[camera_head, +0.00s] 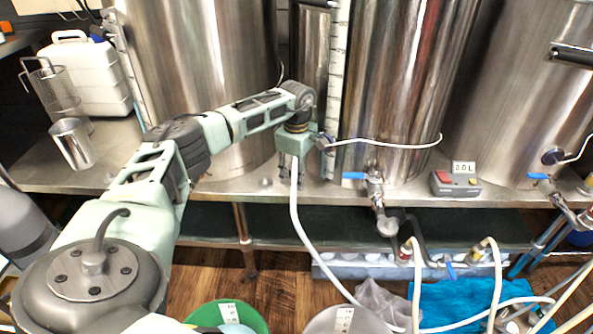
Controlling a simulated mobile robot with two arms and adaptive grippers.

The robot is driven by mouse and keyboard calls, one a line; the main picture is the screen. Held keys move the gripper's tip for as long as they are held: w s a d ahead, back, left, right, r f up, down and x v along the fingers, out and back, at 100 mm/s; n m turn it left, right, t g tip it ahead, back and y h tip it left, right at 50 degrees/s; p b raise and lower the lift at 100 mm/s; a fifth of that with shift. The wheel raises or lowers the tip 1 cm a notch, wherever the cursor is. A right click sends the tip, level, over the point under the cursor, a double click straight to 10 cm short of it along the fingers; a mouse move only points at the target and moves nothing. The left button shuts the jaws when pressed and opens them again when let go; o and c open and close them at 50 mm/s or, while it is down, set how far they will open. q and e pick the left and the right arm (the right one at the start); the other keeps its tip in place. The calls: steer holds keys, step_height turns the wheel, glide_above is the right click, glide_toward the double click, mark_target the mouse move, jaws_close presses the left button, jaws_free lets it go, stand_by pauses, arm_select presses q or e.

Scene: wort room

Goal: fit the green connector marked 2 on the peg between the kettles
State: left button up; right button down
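My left gripper (290,178) reaches in from the left and points down at the counter's front, between the left kettle (195,75) and the middle kettle (405,80). A white hose (298,218) runs up from the floor to its fingers. The hose's upper end lies at or between the fingers. I cannot tell whether they are closed on it. I cannot make out a green connector, a mark 2 or the peg; the gripper may hide them. My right gripper is not in view.
Valves with blue handles (354,176) stick out in front of the kettles. A grey control box (455,184) sits on the steel counter (60,178). A steel cup (73,145) and white canister (88,75) stand left. A green bucket (258,321) and more hoses (497,280) lie below.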

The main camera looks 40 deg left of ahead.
arm_select(q)
steer(key=shift+o, duration=0.8)
step_height(320, 180, up, 12)
